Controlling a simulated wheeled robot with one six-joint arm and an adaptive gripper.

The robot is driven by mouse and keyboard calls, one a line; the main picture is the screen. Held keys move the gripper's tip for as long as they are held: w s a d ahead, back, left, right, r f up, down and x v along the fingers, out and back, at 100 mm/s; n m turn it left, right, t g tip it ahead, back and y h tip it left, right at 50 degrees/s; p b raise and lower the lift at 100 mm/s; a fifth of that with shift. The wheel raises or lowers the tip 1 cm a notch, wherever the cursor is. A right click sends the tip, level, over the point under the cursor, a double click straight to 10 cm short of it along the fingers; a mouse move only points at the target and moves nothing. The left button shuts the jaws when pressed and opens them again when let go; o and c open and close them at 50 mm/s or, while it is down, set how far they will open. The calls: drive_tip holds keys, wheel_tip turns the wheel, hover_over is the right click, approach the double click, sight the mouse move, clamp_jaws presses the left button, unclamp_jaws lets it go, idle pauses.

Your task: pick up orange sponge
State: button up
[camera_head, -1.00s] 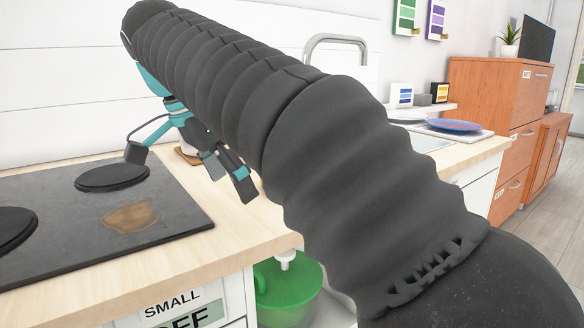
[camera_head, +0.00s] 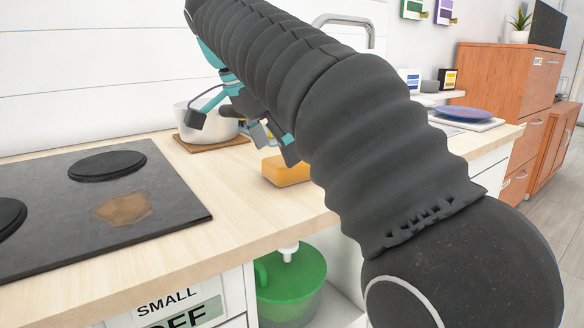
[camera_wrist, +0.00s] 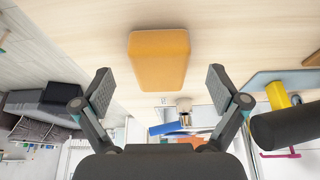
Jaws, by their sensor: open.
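The orange sponge (camera_head: 287,171) lies on the light wooden counter, right of the stove, partly hidden behind my arm in the head view. In the wrist view the orange sponge (camera_wrist: 159,58) shows whole, centred between and beyond my fingertips. My gripper (camera_wrist: 160,88) is open and empty, with a finger to either side of the sponge's line and apart from it. In the head view my gripper (camera_head: 243,132) is above and behind the sponge, partly covered by my arm.
A white pot (camera_head: 203,124) stands on a wooden trivet (camera_head: 212,145) behind the sponge. A black stove top (camera_head: 60,215) with a brown stain is at left. A green bucket (camera_head: 290,285) sits below the counter. A blue plate (camera_head: 463,114) lies at far right.

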drive_tip(key=d+f, duration=0.1)
drive_tip(key=w+d+f+b, duration=0.1)
drive_tip(key=shift+w+d, duration=0.25)
drive_tip(key=shift+d, duration=0.05)
drive_tip(key=shift+w+d+f, duration=0.1)
drive_tip(key=shift+d+f, duration=0.05)
drive_tip(key=shift+f, duration=0.25)
drive_tip(key=shift+f, duration=0.2)
idle(0.3)
drive_tip(key=c, duration=1)
